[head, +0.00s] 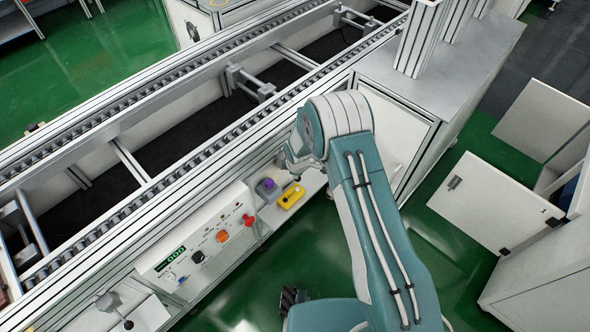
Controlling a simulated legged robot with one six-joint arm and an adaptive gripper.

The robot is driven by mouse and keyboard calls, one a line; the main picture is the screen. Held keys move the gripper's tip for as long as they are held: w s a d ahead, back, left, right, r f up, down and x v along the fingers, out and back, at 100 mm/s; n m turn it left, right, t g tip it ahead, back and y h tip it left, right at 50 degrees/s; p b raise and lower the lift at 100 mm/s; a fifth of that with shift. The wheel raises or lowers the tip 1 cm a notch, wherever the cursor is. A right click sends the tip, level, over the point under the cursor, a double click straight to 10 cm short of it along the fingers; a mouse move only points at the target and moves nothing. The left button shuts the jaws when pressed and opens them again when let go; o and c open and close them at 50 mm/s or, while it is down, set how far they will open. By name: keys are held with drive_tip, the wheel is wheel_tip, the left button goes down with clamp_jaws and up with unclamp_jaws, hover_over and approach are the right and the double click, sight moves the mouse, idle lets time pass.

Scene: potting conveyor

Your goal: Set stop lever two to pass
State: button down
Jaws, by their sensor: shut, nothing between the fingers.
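My gripper (293,163) shows only in part at the end of my arm, below the rounded wrist. Its fingers look shut and empty, above the ledge beside the conveyor. A grey block with a small dark-tipped lever (127,323) sits on the ledge at the lower left, far from my gripper. Metal stop brackets cross the conveyor at the upper middle (250,83) and near the top right (348,17). No number or pass mark is readable on any of them, so I cannot tell which is lever two. My arm hides part of the ledge.
The conveyor (130,155) runs diagonally. A control panel (205,245) has a green display and several coloured knobs. A yellow button box (291,196) and a grey box with a purple button (267,187) sit near my gripper. Cabinet doors (497,205) stand open at right.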

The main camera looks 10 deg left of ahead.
drive_tip(key=shift+r, duration=0.2)
drive_tip(key=shift+r, duration=0.7)
